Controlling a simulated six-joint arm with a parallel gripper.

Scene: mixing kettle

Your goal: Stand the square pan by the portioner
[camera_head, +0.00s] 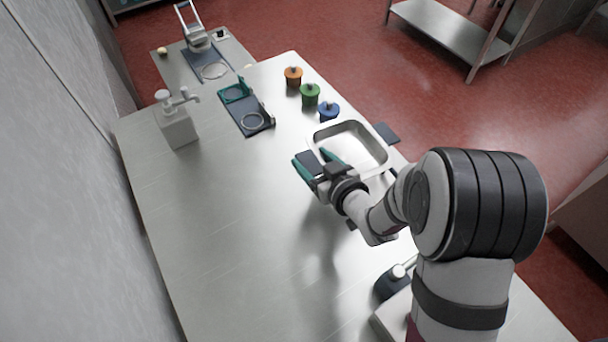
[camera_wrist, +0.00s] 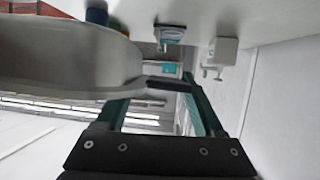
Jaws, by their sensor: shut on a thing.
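The square pan (camera_head: 350,142) is a shallow silver pan with dark grips on opposite sides. It is over the right side of the steel table, and in the wrist view (camera_wrist: 70,55) it fills the left. My gripper (camera_head: 312,163), with green fingers, is shut on the pan's near-left dark grip. The fingers in the wrist view (camera_wrist: 160,100) close around that dark grip. The pan looks held above the table. A white boxy dispenser (camera_head: 176,122) with a spout, possibly the portioner, stands at the table's left; it also shows in the wrist view (camera_wrist: 220,52).
Orange (camera_head: 293,77), green (camera_head: 310,94) and blue (camera_head: 329,111) lidded pots line the right edge. A smaller table (camera_head: 180,67) with a press-like device (camera_head: 195,36) is beyond. The table's left-front is clear.

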